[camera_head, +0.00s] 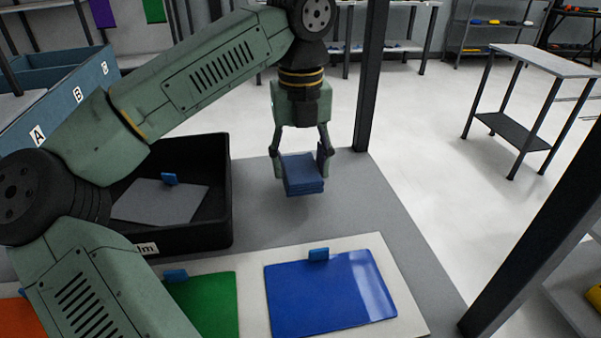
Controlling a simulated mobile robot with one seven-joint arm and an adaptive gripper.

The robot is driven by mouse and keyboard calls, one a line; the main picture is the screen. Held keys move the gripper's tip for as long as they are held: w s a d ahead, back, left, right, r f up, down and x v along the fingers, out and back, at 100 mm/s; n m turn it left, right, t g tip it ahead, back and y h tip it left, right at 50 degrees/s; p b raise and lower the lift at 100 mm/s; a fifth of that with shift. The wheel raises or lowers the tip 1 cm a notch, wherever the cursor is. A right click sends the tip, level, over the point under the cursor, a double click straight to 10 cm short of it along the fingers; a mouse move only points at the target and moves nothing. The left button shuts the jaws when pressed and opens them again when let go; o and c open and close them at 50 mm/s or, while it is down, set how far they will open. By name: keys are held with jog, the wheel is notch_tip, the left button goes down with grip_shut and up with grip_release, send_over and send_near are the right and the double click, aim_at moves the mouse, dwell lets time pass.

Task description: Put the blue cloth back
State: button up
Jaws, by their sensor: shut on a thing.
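The blue cloth (304,175) is a small folded stack of dark blue layers. My gripper (302,158) is shut on it, with one finger at each side, and holds it above the grey table (385,205). A faint shadow lies on the table under it. The cloth hangs behind the blue sheet and to the right of the black bin. Where the cloth belongs is not marked in this view.
A black bin (222,195) holds a grey sheet (150,203) with a blue tab. A pale board (405,310) in front bears a glossy blue sheet (330,293), a green sheet (212,305) and an orange sheet (18,318). A dark post (369,80) stands right of my gripper.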

aim_at(300, 167)
notch_tip(300, 167, down, 3)
jog(key=shift+f, duration=0.15)
jog(key=o, duration=1)
jog(key=shift+r+b, duration=0.35)
jog(key=shift+r, duration=3.45)
